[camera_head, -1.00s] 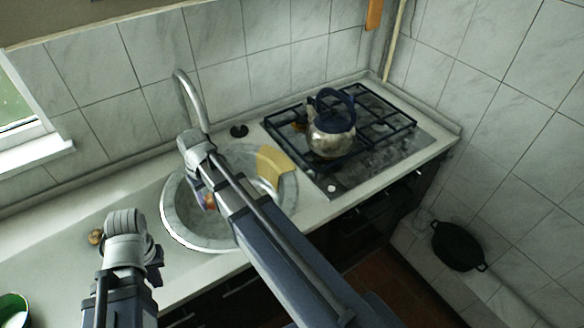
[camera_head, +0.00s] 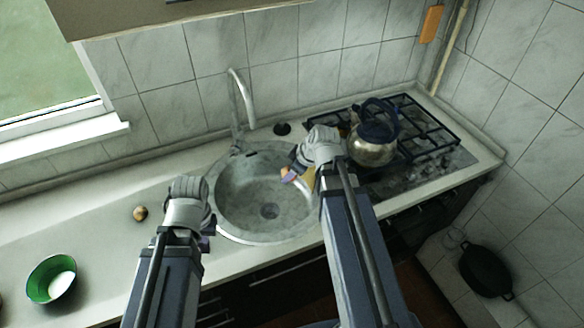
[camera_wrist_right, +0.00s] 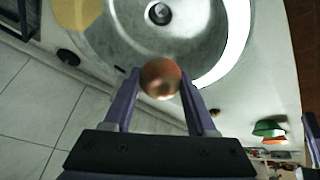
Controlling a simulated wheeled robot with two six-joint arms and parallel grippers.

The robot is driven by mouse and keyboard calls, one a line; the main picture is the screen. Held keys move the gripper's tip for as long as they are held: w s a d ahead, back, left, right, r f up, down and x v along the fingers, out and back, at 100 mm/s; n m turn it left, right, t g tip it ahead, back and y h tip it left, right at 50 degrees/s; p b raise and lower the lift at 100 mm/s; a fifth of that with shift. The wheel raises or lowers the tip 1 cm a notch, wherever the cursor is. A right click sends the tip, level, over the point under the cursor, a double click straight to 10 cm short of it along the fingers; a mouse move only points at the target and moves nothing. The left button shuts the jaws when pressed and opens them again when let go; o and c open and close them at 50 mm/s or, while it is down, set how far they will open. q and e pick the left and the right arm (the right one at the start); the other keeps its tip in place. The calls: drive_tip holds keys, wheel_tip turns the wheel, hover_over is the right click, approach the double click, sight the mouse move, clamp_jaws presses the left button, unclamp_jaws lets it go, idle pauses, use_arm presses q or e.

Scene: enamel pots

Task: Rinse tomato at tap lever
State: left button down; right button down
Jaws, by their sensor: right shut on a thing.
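The tomato (camera_wrist_right: 160,78), round and orange-red with a shiny patch, is between the purple fingers of my right gripper (camera_wrist_right: 158,85). The right gripper is shut on it. In the head view the right gripper (camera_head: 294,172) holds it over the right part of the sink bowl; only a small orange patch of the tomato (camera_head: 286,172) shows. The tap (camera_head: 240,105) is a tall curved metal spout at the back of the sink, left of the right gripper and apart from it. My left gripper (camera_head: 208,226) is at the sink's left front rim; its fingers are mostly hidden behind its wrist.
The grey round sink (camera_head: 235,195) has a drain at its bottom. A yellow piece (camera_wrist_right: 78,12) lies at its rim. A kettle (camera_head: 373,140) stands on the hob to the right. A green bowl (camera_head: 40,287) and a small brown round thing (camera_head: 140,213) are on the left counter.

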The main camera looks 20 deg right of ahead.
drive_tip(key=shift+w+r, duration=0.1)
drive_tip(key=shift+w+a, duration=0.2)
drive_tip(key=shift+w, duration=0.25)
drive_tip(key=w+a+f+b, duration=0.2)
drive_tip(key=w+a, duration=0.4)
drive_tip(key=w, duration=0.5)
drive_tip(key=shift+f+b, duration=0.4)
drive_tip(key=shift+w, duration=0.1)
idle(0.4)
drive_tip(key=s+a, duration=0.1)
drive_tip(key=s, duration=0.6)
drive_tip(key=shift+s+a, duration=0.4)
drive_tip(key=shift+r, duration=0.1)
idle(1.4)
drive_tip(key=s+a+r+p, duration=0.1)
drive_tip(key=s+r+p, duration=0.3)
drive_tip(key=s, duration=0.1)
idle(0.4)
